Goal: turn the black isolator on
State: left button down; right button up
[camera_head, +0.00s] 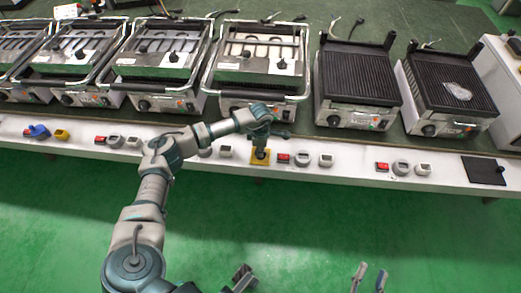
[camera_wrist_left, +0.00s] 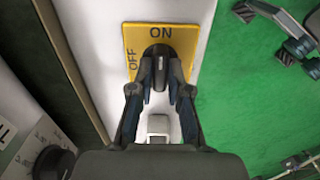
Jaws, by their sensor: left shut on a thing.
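The black isolator knob (camera_wrist_left: 158,66) sits on a yellow plate (camera_wrist_left: 131,40) lettered ON at the top and OFF at the left in the left wrist view. The knob's pale mark points up toward ON. My left gripper (camera_wrist_left: 160,92) is shut on the knob, one finger on each side. In the head view my left gripper (camera_head: 261,148) reaches down onto the yellow plate (camera_head: 256,161) on the white ledge; its fingers partly hide the knob. My right gripper (camera_head: 370,279) shows as two separate fingertips at the bottom edge, open and empty, away from the ledge.
Red switches and grey sockets line the white ledge (camera_head: 340,174) on both sides of the plate. Several grills (camera_head: 357,80) stand behind it. A blue plug (camera_head: 38,131) and another yellow plate (camera_head: 61,134) are at far left. The green floor (camera_head: 300,230) in front is mostly clear.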

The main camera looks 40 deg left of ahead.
dwell(0.3)
pick_arm(q)
jog(key=c, duration=1.2)
grip_release()
jog(key=shift+w+f, duration=0.1)
jog(key=shift+o, duration=0.4)
jog(key=shift+r, duration=0.45)
notch_tip(320, 180, up, 11)
jog(key=shift+w+a+f, duration=0.1)
